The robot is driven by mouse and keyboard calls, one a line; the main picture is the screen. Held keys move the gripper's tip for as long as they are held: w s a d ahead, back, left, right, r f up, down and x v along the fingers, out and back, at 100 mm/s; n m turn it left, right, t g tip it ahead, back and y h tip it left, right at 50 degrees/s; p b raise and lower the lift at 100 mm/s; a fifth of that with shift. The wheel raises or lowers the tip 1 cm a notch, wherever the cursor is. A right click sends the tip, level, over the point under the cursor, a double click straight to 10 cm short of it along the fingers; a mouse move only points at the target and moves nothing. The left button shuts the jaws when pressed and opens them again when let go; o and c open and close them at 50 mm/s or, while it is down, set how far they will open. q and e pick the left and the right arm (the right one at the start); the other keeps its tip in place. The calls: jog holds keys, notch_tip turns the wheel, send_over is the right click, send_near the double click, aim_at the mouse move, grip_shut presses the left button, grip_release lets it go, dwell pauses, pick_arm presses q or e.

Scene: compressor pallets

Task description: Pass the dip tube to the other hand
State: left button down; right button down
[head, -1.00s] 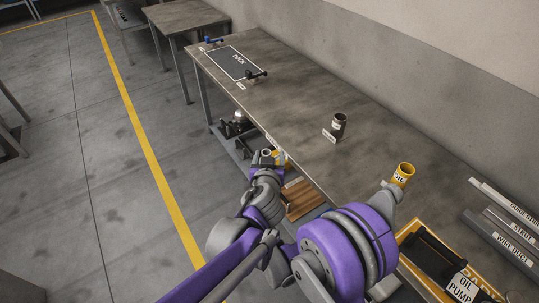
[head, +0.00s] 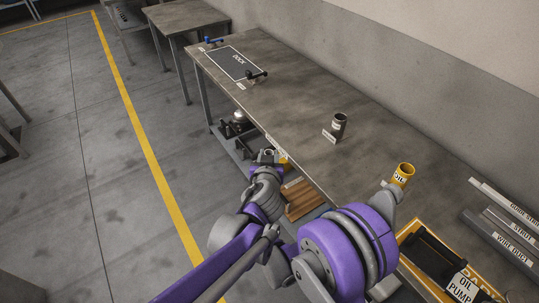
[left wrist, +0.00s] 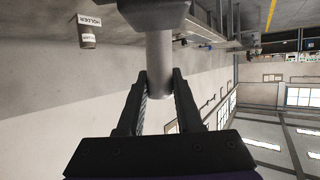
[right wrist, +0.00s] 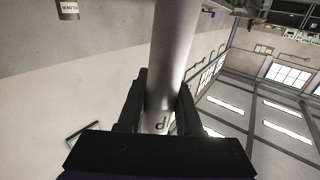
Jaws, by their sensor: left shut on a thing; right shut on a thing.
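The dip tube is a smooth grey cylinder. In the left wrist view the tube (left wrist: 160,55) runs up from between the fingers of my left gripper (left wrist: 160,95), which is shut on it. In the right wrist view the tube (right wrist: 174,50) passes between the fingers of my right gripper (right wrist: 160,100), also shut on it. Part of a printed label shows near those fingers. Both grippers hold the tube at once. In the head view my left gripper (head: 268,157) is beside the bench's front edge; its fingers are unclear and my right gripper is hidden.
A dark cup labelled as a holder (head: 339,125) stands on the bench (head: 300,105). A yellow OIL cup (head: 403,175) is closer, near my right arm. A yellow tray (head: 412,232) with the oil pump is at lower right. The middle of the bench is clear.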

jog(key=c, duration=0.5)
grip_release()
jog(key=shift+a, duration=0.15)
jog(key=s+a+r+m+g+y, duration=0.1)
jog(key=s+a+m+g+y, duration=0.1)
jog(key=s+a+m+y, duration=0.45)
jog(key=s+a+r+m+g+y, duration=0.1)
jog(key=s+a+r+g+y, duration=0.2)
jog(key=s, duration=0.6)
jog(key=s+d+f+n+g+h, duration=0.1)
jog(key=s+d+n+g+h, duration=0.1)
jog(key=s+d, duration=0.3)
jog(key=s+d+f+n+g+h, duration=0.2)
jog(key=s+d, duration=0.3)
jog(key=d, duration=0.6)
jog(key=s+d+f+n+g+h, duration=0.1)
jog(key=s+d+n+g+h, duration=0.2)
jog(key=d, duration=0.6)
jog(key=shift+s+f+n+g+h, duration=0.15)
jog(key=shift+s+n+g+h, duration=0.2)
jog(key=shift+s+n, duration=0.55)
